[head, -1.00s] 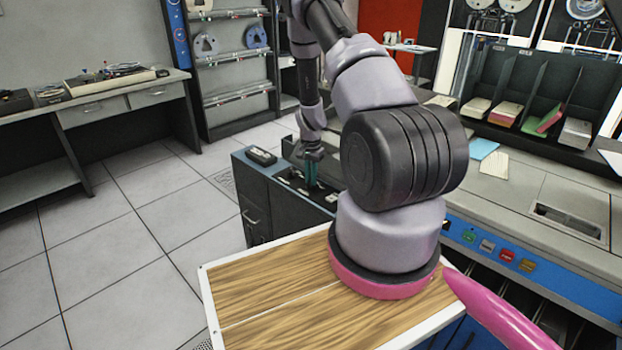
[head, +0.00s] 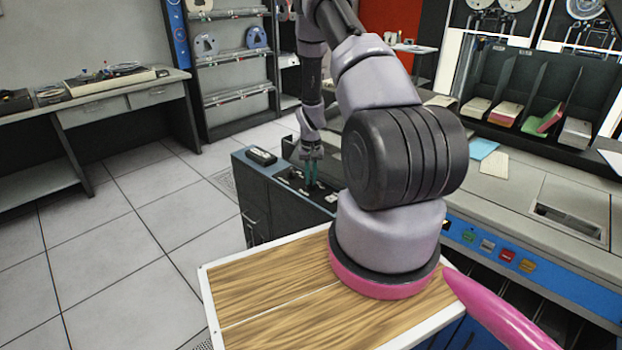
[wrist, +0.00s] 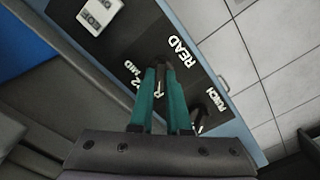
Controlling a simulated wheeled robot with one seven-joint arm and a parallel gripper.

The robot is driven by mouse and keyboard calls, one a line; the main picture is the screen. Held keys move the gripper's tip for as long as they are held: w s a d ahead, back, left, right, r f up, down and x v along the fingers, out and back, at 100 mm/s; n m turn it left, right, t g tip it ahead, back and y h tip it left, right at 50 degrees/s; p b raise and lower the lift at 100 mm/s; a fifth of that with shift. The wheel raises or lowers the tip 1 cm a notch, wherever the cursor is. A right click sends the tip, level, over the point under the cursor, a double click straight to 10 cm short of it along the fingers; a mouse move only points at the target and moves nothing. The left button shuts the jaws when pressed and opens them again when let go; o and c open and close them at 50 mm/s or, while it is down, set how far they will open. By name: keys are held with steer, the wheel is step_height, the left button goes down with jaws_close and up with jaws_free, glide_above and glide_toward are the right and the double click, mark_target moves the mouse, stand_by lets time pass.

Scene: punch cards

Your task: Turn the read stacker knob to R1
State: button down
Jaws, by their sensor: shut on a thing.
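My gripper (wrist: 161,76) has two teal fingers and points down at a dark panel (wrist: 130,42). The fingers are shut on the read stacker knob (wrist: 161,66), a small dark knob beside the white word READ. The fingers hide most of the knob, so I cannot read where it points. White marks beside it include R2 and MID, and an R mark partly covered by the fingers. A second dark knob (wrist: 197,118) stands to the right by the word PUNCH, apart from my fingers. In the head view my gripper (head: 312,182) is over the panel on the low cabinet (head: 262,212).
A long machine with coloured buttons (head: 507,255) stands at the right.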

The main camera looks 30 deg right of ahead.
mark_target(311, 181)
stand_by(0.3)
steer(key=c, duration=0.9)
jaws_free()
step_height(311, 181, up, 11)
steer(key=shift+f, duration=0.1)
